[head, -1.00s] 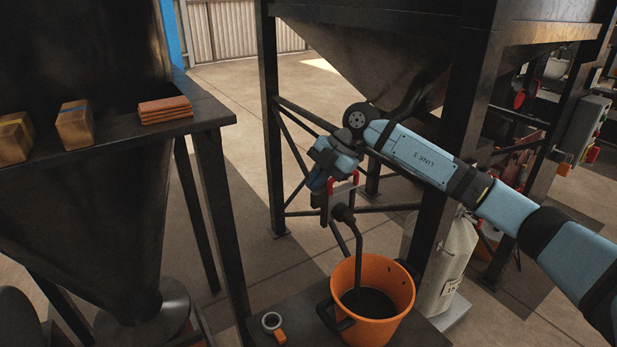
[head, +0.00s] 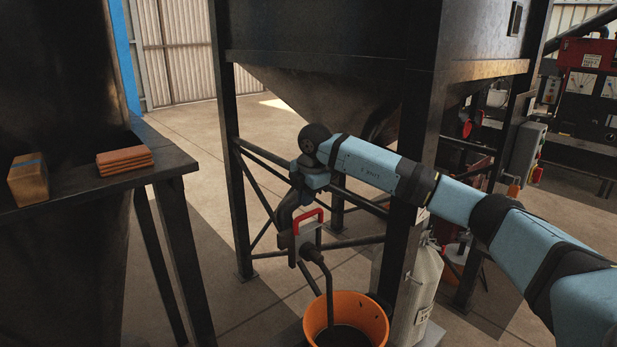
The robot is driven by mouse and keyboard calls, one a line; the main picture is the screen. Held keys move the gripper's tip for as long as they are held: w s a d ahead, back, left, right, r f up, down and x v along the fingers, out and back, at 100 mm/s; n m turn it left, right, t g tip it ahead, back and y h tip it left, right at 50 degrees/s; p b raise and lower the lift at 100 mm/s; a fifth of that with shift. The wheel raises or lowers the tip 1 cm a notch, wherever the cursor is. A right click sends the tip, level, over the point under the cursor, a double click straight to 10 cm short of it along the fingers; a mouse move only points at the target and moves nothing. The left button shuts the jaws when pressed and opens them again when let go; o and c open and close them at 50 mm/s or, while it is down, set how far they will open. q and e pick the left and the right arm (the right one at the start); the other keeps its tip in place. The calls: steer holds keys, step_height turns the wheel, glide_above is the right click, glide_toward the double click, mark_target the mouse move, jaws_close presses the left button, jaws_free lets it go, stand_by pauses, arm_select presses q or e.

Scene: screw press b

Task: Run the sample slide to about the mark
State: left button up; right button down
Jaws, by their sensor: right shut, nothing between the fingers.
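A grey plate with a red U-shaped handle (head: 307,219), apparently the sample slide, is in the middle of the head view. It sits at the top of a dark bent pipe (head: 327,285) that runs down into an orange bucket (head: 366,317). I cannot make out a mark on it. My right gripper (head: 285,238) points down just left of the red handle. It is shut and appears empty; its fingertips are small and dark, and I cannot tell whether they touch the plate. My left gripper is out of view.
A large dark hopper (head: 330,85) on a black frame stands behind my right arm. A pale sack (head: 419,290) stands right of the bucket. On the left, a dark ledge (head: 172,163) carries orange plates (head: 125,160) and a brown block (head: 27,180). Open floor lies between the frames.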

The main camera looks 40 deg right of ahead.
mark_target(303, 216)
steer(key=x, duration=0.4)
steer(key=shift+p, duration=0.35)
